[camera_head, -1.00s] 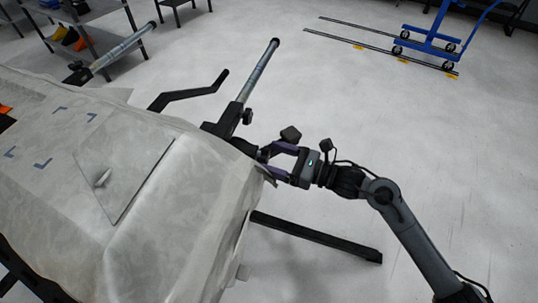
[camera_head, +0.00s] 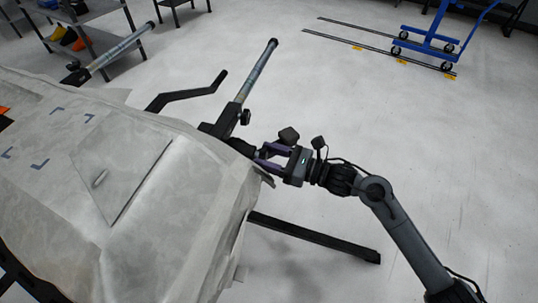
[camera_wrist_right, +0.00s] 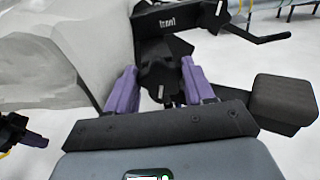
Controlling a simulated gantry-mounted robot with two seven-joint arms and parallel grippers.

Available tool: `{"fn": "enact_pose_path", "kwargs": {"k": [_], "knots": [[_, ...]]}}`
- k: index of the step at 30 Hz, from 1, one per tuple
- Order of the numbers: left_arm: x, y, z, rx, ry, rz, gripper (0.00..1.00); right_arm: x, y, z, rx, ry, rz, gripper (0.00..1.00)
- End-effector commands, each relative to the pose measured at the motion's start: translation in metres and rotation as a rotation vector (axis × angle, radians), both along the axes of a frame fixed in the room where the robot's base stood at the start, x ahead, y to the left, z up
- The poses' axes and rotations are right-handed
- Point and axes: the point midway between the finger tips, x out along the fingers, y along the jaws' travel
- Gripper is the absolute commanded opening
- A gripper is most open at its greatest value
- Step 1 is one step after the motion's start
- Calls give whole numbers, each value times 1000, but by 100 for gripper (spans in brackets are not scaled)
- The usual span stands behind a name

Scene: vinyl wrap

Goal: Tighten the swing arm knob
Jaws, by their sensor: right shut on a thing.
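The swing arm knob (camera_wrist_right: 163,76) is black and lobed, and it sits between the purple fingers in the right wrist view. In the head view it is a dark shape (camera_head: 240,147) at the end of the stand, partly hidden by the fingers. My right gripper (camera_head: 259,158) reaches it from the right and is shut on it. Its fingers (camera_wrist_right: 160,88) lie on either side of the knob. The black swing arm bracket (camera_head: 221,124) stands just beyond, with a grey roller tube (camera_head: 258,73) rising from it. My left gripper is not in the head view.
A big cloth-covered panel (camera_head: 150,235) fills the left, close to my right gripper. A crank-like black handle (camera_head: 190,93) and a smaller side knob (camera_head: 245,117) are nearby. A black stand leg (camera_head: 315,238) lies low on the floor.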

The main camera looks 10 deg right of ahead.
Motion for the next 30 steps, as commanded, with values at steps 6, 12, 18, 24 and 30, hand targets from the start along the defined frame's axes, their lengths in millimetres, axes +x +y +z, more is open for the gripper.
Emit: {"fn": "enact_pose_path", "kwargs": {"k": [6, 12, 18, 24, 30], "knots": [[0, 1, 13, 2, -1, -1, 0, 1, -1, 2, 44, 97, 0, 22], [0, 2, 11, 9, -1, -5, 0, 1, -1, 1, 47, 99, 0, 22], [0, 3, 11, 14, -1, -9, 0, 1, -1, 1, 47, 99, 0, 74], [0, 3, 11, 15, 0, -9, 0, 1, -1, 1, 46, 100, 0, 75], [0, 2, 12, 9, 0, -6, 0, -1, -4, 0, 45, 100, -1, 75]]}}
